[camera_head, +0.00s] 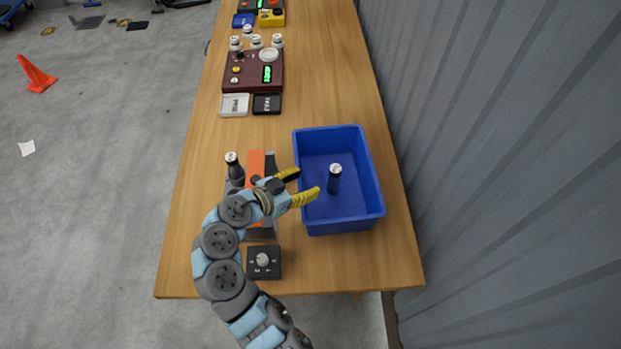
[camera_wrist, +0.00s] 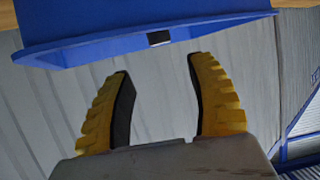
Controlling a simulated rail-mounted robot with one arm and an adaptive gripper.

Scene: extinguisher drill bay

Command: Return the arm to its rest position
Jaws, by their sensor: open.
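My gripper (camera_head: 306,184) is open and empty, its two yellow fingers apart at the left edge of the blue bin (camera_head: 377,208) in the head view. In the wrist view my gripper (camera_wrist: 160,95) shows both fingers spread with nothing between them. The blue bin's wall (camera_wrist: 100,50) crosses the top of that view. My arm reaches up from the bottom of the head view, curved over the left side of the table.
A dark cylinder with a pale top (camera_head: 334,182) stands in the bin. Another dark cylinder (camera_head: 234,168) stands left of an orange piece (camera_head: 256,162). A dark knob box (camera_head: 264,262) sits near the front edge. A maroon device (camera_head: 240,78) stands farther back. The grey wall (camera_head: 500,150) borders the right.

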